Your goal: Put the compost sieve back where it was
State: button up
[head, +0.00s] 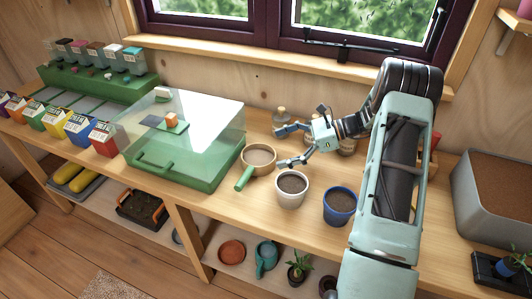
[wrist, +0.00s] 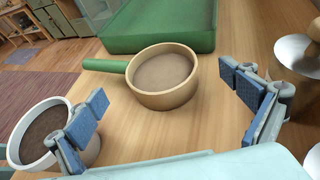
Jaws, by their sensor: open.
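The compost sieve (head: 262,170), a round pale wooden rim with a green handle, sits on the wooden bench between the green-based clear case and the white pot. Its inside looks grey-brown; I cannot tell mesh from compost. In the wrist view the sieve (wrist: 168,100) lies ahead, between my fingers, with its handle pointing left. My gripper (head: 283,147) is open and empty, to the right of the sieve in the head view, its two fingers spread toward it. The gripper (wrist: 163,92) also shows open in the wrist view, apart from the sieve.
A white pot of soil (head: 291,199) stands close to the lower finger. A blue pot (head: 339,220) is further right. The green-based clear case (head: 180,183) is left of the sieve. Metal-topped jars (wrist: 297,55) stand near the right finger. A grey bin (head: 470,215) stands far right.

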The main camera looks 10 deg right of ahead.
jog(key=v, duration=0.6)
jog(key=shift+s+d+r, duration=0.1)
jog(key=shift+d+r, duration=0.05)
jog(key=shift+d, duration=0.15)
